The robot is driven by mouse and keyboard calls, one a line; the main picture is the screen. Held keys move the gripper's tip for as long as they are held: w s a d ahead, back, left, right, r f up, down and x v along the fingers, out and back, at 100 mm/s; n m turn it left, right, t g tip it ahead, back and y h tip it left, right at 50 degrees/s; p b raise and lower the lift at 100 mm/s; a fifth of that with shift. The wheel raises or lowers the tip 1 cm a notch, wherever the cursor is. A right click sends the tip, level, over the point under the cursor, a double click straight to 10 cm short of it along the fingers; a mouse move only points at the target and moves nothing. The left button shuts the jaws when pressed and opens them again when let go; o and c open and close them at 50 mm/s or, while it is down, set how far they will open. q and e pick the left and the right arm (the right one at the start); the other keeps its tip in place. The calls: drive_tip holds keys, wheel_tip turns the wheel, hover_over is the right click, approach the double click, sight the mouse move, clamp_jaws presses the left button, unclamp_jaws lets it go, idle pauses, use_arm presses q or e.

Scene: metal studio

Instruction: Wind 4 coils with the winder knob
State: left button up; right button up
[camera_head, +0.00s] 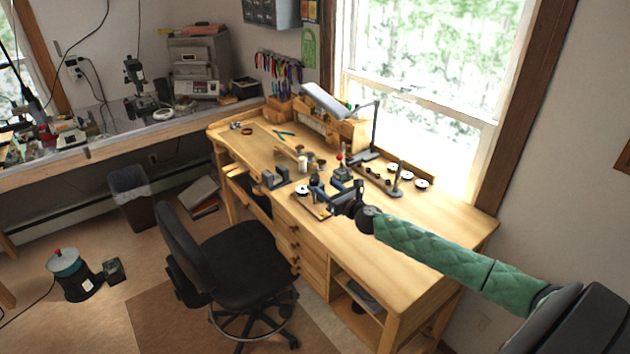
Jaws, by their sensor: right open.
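A small dark device on a wooden base (318,208), which looks like the winder, stands near the front edge of the workbench. A white round part (302,190) shows at its left; I cannot make out the knob clearly. My right gripper (336,198) is open, close beside this device at its right, and partly covers it. I cannot tell whether they touch. Several round white-topped pieces, perhaps coils (407,175), sit in a row at the back right of the bench. My left gripper is out of view.
A dark vise (272,180) sits at the bench's front edge, and a lamp (375,130) stands at the back. A black chair (240,265) stands before the bench. The bench's right end (455,225) is bare.

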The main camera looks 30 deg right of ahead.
sight(315, 179)
drive_tip(key=w, duration=0.1)
drive_tip(key=w+p, duration=0.1)
drive_tip(key=w, duration=0.1)
drive_tip(key=w+p, duration=0.1)
drive_tip(key=w, duration=0.1)
drive_tip(key=shift+a+r, duration=0.2)
drive_tip(key=shift+a, duration=0.1)
drive_tip(key=shift+w+p, duration=0.4)
drive_tip(key=shift+w, duration=0.05)
drive_tip(key=shift+w+a+r, duration=0.1)
drive_tip(key=shift+w+a, duration=0.3)
drive_tip(key=shift+a, duration=0.15)
drive_tip(key=shift+d, duration=0.25)
drive_tip(key=shift+c, duration=0.6)
drive_tip(key=shift+a, duration=0.1)
drive_tip(key=c, duration=0.7)
drive_tip(key=shift+c, duration=0.8)
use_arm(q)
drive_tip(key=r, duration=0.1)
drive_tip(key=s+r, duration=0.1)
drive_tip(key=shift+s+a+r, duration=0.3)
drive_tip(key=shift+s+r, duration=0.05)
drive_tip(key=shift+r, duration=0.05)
